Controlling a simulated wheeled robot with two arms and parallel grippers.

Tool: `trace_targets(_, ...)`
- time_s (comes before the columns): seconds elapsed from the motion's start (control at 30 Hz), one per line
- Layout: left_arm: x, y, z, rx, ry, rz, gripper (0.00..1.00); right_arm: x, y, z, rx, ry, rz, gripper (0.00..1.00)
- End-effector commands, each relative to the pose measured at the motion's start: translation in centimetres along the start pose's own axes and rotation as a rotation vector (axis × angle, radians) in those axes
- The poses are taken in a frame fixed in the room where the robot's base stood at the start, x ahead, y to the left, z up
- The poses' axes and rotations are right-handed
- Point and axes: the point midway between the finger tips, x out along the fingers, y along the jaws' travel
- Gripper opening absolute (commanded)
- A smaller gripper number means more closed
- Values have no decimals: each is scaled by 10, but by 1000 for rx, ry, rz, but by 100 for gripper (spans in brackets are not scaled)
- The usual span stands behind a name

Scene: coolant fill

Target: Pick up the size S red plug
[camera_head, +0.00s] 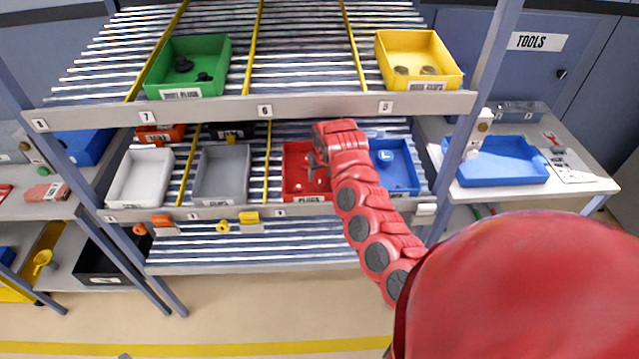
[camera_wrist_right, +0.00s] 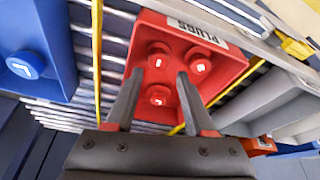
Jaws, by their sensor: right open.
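The red bin labelled PLUGS (camera_head: 290,183) stands on the middle shelf. It fills the centre of the right wrist view (camera_wrist_right: 224,92). Three round red plugs with small white marks lie in it: one at the upper left (camera_wrist_right: 158,58), one at the right (camera_wrist_right: 200,62) and one lower (camera_wrist_right: 157,97). The marks are too small to tell which is size S. My right gripper (camera_head: 318,160) is over this bin, its fingers open and empty. In the right wrist view its fingertips (camera_wrist_right: 160,77) frame the plugs from either side. My left gripper is not in view.
A blue bin (camera_head: 412,185) with a blue part stands to the right, and a grey bin (camera_head: 222,200) and a white bin (camera_head: 140,200) to the left. The upper shelf, with a green bin (camera_head: 215,75) and yellow bin (camera_head: 440,55), hangs above.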

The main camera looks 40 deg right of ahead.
Motion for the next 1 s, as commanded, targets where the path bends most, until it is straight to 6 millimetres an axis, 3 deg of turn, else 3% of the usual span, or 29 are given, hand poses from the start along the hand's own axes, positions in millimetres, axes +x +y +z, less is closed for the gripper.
trace_targets(0.37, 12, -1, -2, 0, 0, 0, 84, 17, 1, 3, -3, -6, 1, 54)
trace_targets(0.43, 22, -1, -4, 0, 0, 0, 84, 26, 2, 3, -4, -5, 1, 54)
trace_targets(0.63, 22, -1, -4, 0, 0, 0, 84, 49, 2, 5, -1, -2, 0, 54)
trace_targets(0.93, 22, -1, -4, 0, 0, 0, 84, 53, 2, 5, 3, -1, -2, 54)
trace_targets(1.0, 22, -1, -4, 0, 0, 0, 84, 53, 2, 5, 3, -1, -2, 45)
